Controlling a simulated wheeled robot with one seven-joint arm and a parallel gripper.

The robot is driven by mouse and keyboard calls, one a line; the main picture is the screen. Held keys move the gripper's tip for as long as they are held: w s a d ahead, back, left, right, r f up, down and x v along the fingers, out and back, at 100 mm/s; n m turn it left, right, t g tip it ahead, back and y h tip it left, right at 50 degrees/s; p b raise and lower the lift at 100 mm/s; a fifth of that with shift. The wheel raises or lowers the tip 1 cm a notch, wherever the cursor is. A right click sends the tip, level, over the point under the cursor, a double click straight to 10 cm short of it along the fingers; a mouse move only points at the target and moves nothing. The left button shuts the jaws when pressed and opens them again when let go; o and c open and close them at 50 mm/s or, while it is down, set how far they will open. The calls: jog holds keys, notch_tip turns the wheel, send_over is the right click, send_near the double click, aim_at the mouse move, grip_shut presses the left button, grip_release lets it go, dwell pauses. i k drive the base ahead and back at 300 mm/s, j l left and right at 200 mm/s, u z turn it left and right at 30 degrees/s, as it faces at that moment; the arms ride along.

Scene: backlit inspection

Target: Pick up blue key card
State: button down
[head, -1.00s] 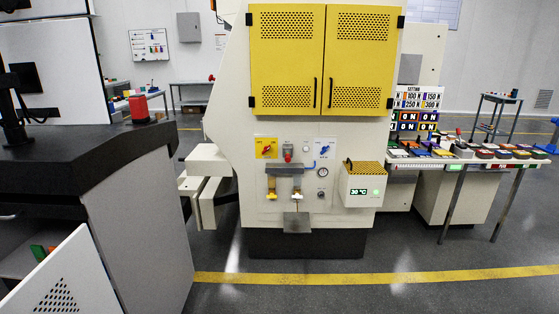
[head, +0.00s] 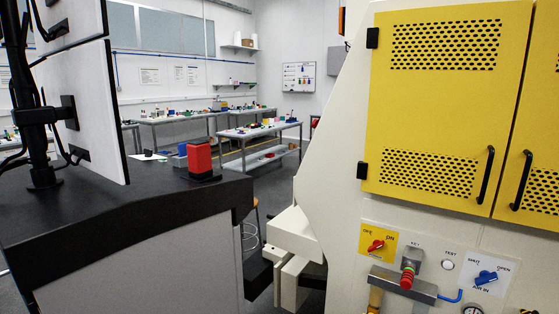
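I cannot make out a blue key card for certain. A small blue thing (head: 182,149) shows behind a red block (head: 200,157) on the dark console top at the left; I cannot tell what it is.
The console top (head: 95,215) fills the lower left, with monitors on a black stand (head: 40,120) above it. A large pale machine with yellow doors (head: 445,110) and a panel of knobs (head: 375,245) stands at the right. Workbenches (head: 265,132) with small objects stand behind, beyond a narrow floor gap.

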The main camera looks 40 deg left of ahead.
aim_at(183, 150)
jog(key=i+l+u, duration=0.15)
jog(key=i, duration=0.65)
jog(key=i+l+u, duration=0.15)
jog(key=i, duration=0.6)
jog(key=i+u, duration=0.1)
jog(key=u, duration=1.9)
